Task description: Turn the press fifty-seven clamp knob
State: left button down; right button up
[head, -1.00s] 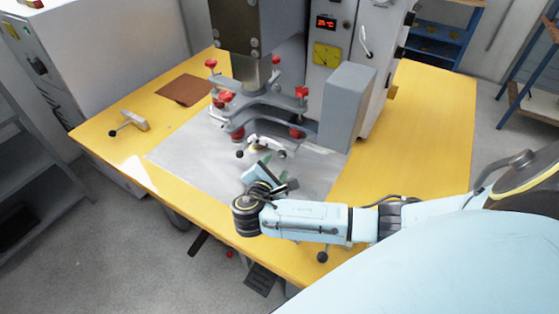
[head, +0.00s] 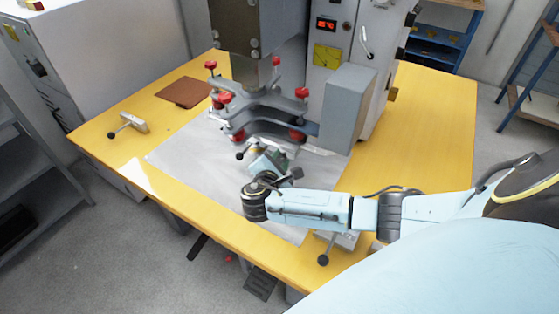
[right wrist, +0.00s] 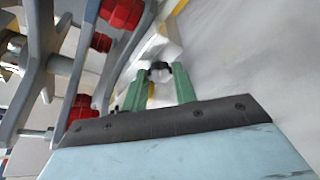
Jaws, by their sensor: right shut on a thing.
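The press (head: 343,110) stands at the back of the yellow table. Its grey spider-shaped frame carries several red knobs, one at its right arm (head: 302,93). In front of the frame is a small pale clamp with a black ball end (head: 240,156), mostly hidden behind my right gripper (head: 267,153). In the right wrist view my right gripper (right wrist: 161,76) has its green fingers around a small dark part of the clamp, the knob (right wrist: 158,66), and is shut on it. A pale body lies just beyond the fingertips. My left gripper is out of view.
A grey sheet (head: 185,155) covers the middle of the yellow table (head: 430,120). A small lever box (head: 133,123) and a brown mat (head: 184,91) lie at left. Another lever box (head: 345,241) is at the front edge under my right forearm. The table's right side is clear.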

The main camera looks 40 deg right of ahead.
jog(key=shift+f, duration=0.1)
jog(key=shift+c, duration=0.3)
jog(key=shift+m, duration=0.4)
jog(key=shift+s+f+m+t+b, duration=0.15)
jog(key=shift+m+t+b, duration=0.2)
jog(key=shift+m+t, duration=0.3)
jog(key=shift+f+m+t+b, duration=0.1)
jog(key=shift+m+t+b, duration=0.3)
jog(key=shift+m, duration=0.25)
jog(key=shift+m+b, duration=0.3)
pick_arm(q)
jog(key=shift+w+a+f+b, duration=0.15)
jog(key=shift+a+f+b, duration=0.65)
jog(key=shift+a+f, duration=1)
pick_arm(e)
jog(key=shift+m+t+h, duration=0.3)
jog(key=shift+m+t, duration=0.05)
jog(key=shift+m, duration=0.45)
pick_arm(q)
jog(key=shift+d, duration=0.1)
pick_arm(e)
jog(key=o, duration=1)
jog(key=shift+c, duration=0.2)
